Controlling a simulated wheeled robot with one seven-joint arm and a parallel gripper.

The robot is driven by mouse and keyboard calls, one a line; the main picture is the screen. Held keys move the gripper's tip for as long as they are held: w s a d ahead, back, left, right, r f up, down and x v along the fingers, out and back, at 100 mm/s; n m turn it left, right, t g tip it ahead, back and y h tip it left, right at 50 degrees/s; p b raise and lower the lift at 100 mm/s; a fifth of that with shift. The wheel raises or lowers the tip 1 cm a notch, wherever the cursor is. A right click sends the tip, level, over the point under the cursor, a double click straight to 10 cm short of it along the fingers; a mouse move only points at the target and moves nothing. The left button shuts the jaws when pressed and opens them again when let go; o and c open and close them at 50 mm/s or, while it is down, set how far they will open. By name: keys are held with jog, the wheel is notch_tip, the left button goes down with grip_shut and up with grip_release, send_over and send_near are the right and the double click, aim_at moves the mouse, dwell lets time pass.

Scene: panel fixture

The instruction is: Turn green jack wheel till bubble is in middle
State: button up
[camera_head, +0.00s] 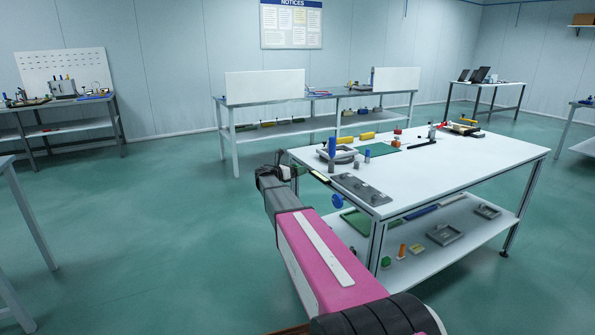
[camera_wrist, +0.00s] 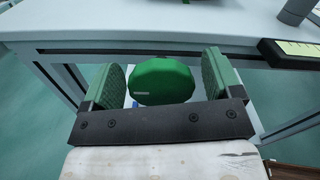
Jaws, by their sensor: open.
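The green jack wheel (camera_wrist: 162,82) is a faceted green knob below the table edge in the wrist view. My gripper (camera_wrist: 161,76) is open, with one green pad on each side of the wheel; a gap shows on both sides. A black block with a pale yellow scale (camera_wrist: 298,48) sits at the table edge to the right, perhaps the level. In the head view, my gripper (camera_head: 284,170) is at the table's near left corner, beside a similar yellowish strip (camera_head: 320,176). I cannot make out a bubble.
A blue wheel (camera_head: 337,201) hangs at the near edge of the white table (camera_head: 450,165). A grey plate (camera_head: 361,188) lies on top near that edge. Several small parts and frames rest on the lower shelf (camera_head: 440,256). Floor to the left is clear.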

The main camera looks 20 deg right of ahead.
jog(key=shift+c, duration=0.4)
jog(key=c, duration=0.9)
jog(key=shift+o, duration=0.2)
